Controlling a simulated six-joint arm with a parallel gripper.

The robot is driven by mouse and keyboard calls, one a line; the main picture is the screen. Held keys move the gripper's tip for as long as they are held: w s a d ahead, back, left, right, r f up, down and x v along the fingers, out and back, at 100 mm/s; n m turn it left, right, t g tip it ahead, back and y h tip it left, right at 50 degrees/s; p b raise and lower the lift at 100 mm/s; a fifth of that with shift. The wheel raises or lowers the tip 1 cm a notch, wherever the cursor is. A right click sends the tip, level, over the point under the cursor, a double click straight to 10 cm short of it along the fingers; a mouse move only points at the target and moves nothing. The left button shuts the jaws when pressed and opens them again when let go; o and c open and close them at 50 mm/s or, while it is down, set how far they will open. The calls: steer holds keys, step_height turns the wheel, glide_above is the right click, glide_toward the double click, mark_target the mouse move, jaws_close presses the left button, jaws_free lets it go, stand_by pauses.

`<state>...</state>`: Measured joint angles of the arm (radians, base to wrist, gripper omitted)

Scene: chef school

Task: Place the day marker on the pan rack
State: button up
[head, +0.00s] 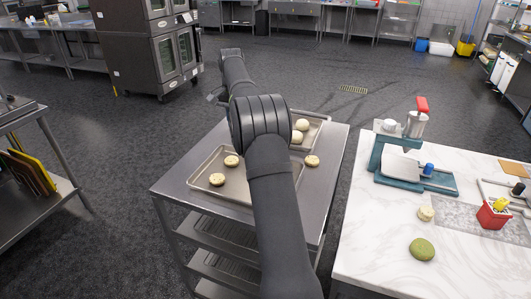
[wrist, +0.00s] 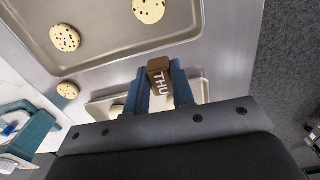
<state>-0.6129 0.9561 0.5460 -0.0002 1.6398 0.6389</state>
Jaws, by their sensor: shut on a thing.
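The day marker (wrist: 158,76) is a small brown block with white letters reading THU. My gripper (wrist: 162,88) is shut on it, with a blue finger on each side, in the wrist view. The pan rack (head: 172,181) is a steel cart with shelves, left of the marble counter in the head view. Its top also shows in the wrist view (wrist: 226,42), beyond and beneath the marker. The marker looks to be above the rack top, near the gap between two trays; its height is unclear. The marker and my fingertips cannot be made out in the head view.
A near tray (head: 200,176) and a far tray (head: 326,119) with cookies or dough lie on the rack. A marble counter (head: 370,240) with a teal press (head: 425,181) stands at the right.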

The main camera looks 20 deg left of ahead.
glide_above(203, 153)
step_height(203, 153, down, 7)
steer(key=shift+w+a, duration=0.1)
steer(key=shift+f, duration=2.05)
steer(key=shift+f, duration=0.15)
steer(key=o, duration=0.9)
steer(key=shift+o, duration=0.2)
step_height(203, 153, up, 8)
steer(key=shift+f, duration=0.2)
